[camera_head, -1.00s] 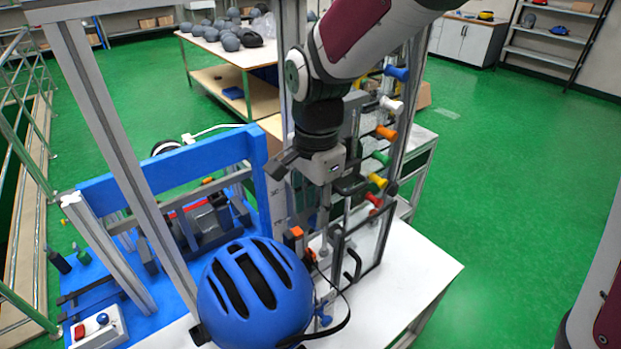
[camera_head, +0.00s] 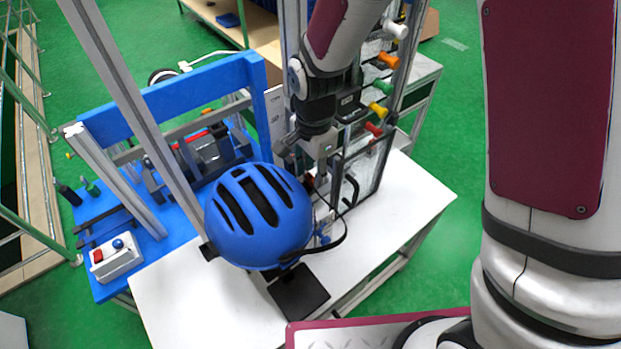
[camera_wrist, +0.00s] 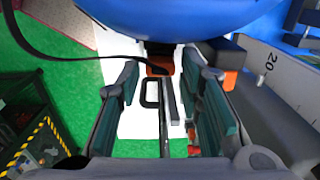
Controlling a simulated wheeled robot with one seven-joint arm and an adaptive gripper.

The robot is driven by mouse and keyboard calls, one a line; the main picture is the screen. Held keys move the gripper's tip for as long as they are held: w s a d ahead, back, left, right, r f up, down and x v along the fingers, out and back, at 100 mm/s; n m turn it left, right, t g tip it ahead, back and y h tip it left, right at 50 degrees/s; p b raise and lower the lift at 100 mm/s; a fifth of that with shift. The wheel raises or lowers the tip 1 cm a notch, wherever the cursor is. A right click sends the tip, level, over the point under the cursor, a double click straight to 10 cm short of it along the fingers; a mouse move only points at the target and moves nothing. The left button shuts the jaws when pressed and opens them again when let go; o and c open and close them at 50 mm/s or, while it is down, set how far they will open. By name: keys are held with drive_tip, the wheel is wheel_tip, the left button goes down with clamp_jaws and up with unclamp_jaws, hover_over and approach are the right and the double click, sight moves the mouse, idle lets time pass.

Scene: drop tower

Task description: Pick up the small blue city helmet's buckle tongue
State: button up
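The small blue city helmet (camera_head: 258,215) sits on the white table, beside a clear panel. A black strap (camera_wrist: 60,57) curves from the left toward an orange-brown piece (camera_wrist: 160,68) below the helmet. This piece looks like the buckle tongue, though I cannot be sure. My gripper (camera_wrist: 162,82) is open, one finger on each side of the view, with the orange-brown piece beyond and between the fingertips. No contact shows. In the head view the helmet partly hides my fingertips.
An orange block (camera_wrist: 230,79) is close to the right finger. A black handle (camera_wrist: 151,93) lies in the gap between the fingers. Coloured knobs (camera_head: 378,110) line the tower post. The white table (camera_head: 170,295) is clear at front left; a black plate (camera_head: 298,291) lies before the helmet.

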drive_tip(key=shift+f, duration=0.65)
drive_tip(key=c, duration=0.5)
drive_tip(key=shift+r, duration=0.15)
drive_tip(key=shift+c, duration=0.2)
